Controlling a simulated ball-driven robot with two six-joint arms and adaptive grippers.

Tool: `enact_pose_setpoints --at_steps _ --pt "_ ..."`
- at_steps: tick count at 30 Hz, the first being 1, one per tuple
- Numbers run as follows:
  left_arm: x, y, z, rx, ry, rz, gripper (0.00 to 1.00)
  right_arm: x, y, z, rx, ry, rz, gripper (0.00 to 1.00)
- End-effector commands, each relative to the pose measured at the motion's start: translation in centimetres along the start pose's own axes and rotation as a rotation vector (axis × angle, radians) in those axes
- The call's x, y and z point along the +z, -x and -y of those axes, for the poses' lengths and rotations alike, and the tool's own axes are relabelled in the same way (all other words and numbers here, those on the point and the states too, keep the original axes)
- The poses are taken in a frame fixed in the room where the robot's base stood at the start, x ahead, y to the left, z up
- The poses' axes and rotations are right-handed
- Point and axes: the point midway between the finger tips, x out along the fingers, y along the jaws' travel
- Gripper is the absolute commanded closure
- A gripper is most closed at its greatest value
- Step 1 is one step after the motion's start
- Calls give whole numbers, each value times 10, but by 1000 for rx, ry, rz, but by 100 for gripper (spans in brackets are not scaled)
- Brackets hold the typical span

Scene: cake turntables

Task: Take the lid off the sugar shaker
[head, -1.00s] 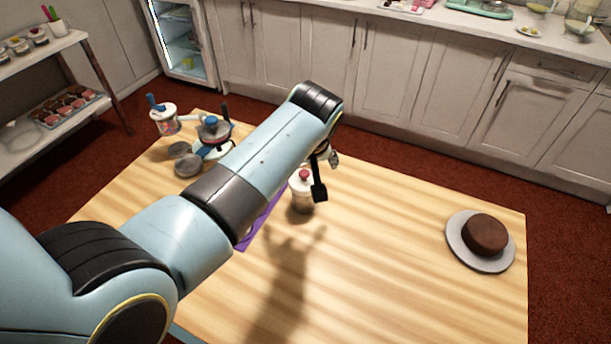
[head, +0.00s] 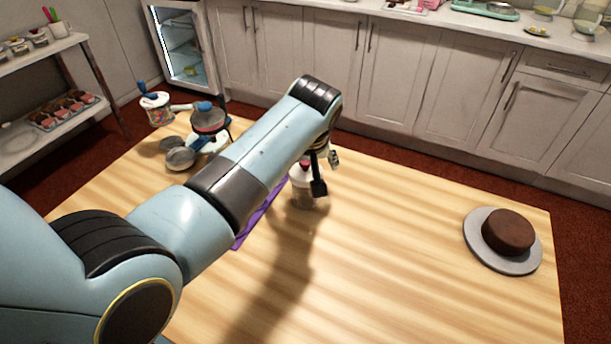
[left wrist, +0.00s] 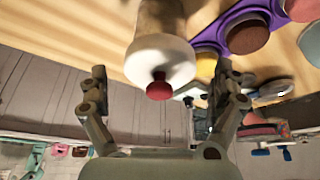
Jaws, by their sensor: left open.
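The sugar shaker (head: 305,194) stands upright on the wooden table, partly covered by my left gripper in the head view. In the left wrist view its body (left wrist: 160,18) is at the top, with the white lid (left wrist: 158,58) and its red knob (left wrist: 159,86) pointing at the gripper. The lid is on the shaker. My left gripper (left wrist: 163,80) is open, its fingers spread on either side of the knob without visible contact. In the head view a dark finger (head: 319,180) hangs in front of the shaker. My right gripper is not in view.
A chocolate cake (head: 508,232) sits on a grey turntable (head: 478,251) at the table's right. A purple tray (head: 252,225) lies left of the shaker, partly behind my arm. A candy jar (head: 158,108) and metal pans (head: 181,157) stand at the back left. The table's front middle is clear.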

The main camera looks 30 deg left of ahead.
Motion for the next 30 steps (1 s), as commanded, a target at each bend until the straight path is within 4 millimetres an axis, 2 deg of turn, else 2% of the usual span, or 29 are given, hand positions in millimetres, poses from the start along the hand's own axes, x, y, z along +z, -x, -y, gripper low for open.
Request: enact_pose_setpoints --at_steps 3,14,23,26,30 --pt "-1 2 0 0 0 -1 3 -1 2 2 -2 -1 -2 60" --pt "0 1 0 0 0 0 49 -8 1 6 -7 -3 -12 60" --pt "-1 2 0 0 0 0 50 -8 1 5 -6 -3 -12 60" --pt "-4 10 0 1 0 -1 50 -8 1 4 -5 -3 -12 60" --pt "-15 35 -1 3 2 -4 50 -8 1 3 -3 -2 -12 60"
